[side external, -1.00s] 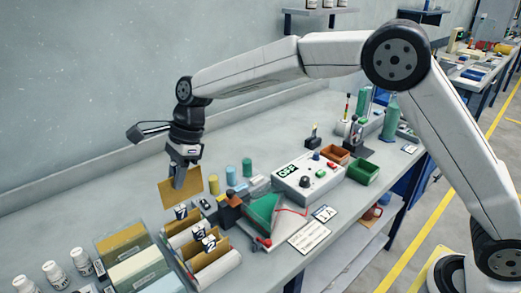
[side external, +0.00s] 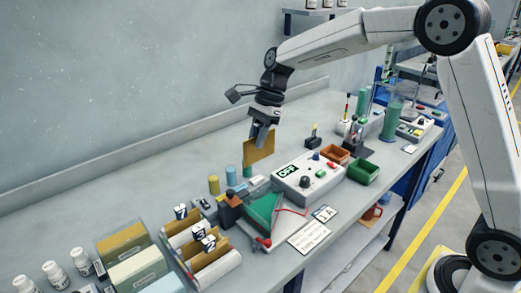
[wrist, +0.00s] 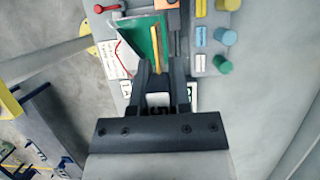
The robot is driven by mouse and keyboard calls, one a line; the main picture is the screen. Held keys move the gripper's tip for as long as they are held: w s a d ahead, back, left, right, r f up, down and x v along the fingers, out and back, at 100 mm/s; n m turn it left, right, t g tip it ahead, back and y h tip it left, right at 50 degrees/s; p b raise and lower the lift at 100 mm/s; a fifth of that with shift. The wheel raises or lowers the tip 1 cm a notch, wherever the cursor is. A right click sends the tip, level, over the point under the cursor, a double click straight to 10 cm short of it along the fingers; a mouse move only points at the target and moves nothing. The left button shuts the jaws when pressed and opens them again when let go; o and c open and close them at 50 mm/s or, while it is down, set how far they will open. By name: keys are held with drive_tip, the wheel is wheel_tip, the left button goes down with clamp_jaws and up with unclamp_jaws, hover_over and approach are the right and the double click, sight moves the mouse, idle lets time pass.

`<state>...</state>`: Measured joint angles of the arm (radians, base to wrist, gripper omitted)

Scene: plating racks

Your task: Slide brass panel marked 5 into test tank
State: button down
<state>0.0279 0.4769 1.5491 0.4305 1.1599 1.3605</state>
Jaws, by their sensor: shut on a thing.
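My gripper (side external: 263,133) is shut on a brass panel (side external: 259,151) and holds it upright above the bench, behind the test tank and left of the control box. In the wrist view my gripper (wrist: 162,72) shows the panel (wrist: 156,45) nearly edge-on between the fingers, with a white tag, apparently a 5, near the jaws. The test tank (side external: 264,211) is wedge-shaped with green liquid inside. In the wrist view the tank (wrist: 141,42) lies just left of the panel; the panel is apart from it in the side view.
A grey control box reading OFF (side external: 312,178) stands right of the tank. A rack with tagged brass panels (side external: 205,262) stands at the front left. Coloured cylinders (side external: 213,184) stand behind the tank. Red (side external: 334,155) and green (side external: 363,172) bins sit farther right. The back-left bench is clear.

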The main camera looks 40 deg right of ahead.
sight(256, 156)
wheel_tip(256, 156, down, 5)
drive_tip(key=shift+a+r, duration=0.1)
drive_tip(key=shift+a, duration=0.05)
drive_tip(key=shift+f, duration=0.35)
idle(0.4)
drive_tip(key=shift+f, duration=4.7)
drive_tip(key=shift+s+f, duration=0.2)
drive_tip(key=shift+f, duration=0.8)
drive_tip(key=shift+s+a+f, duration=0.1)
drive_tip(key=shift+f, duration=0.05)
drive_tip(key=shift+c, duration=2.4)
unclamp_jaws()
drive_tip(key=shift+w+a+v, duration=0.15)
drive_tip(key=shift+v, duration=2.3)
drive_tip(key=shift+w+a+v, duration=0.1)
drive_tip(key=shift+w+v, duration=0.05)
drive_tip(key=shift+v, duration=2.35)
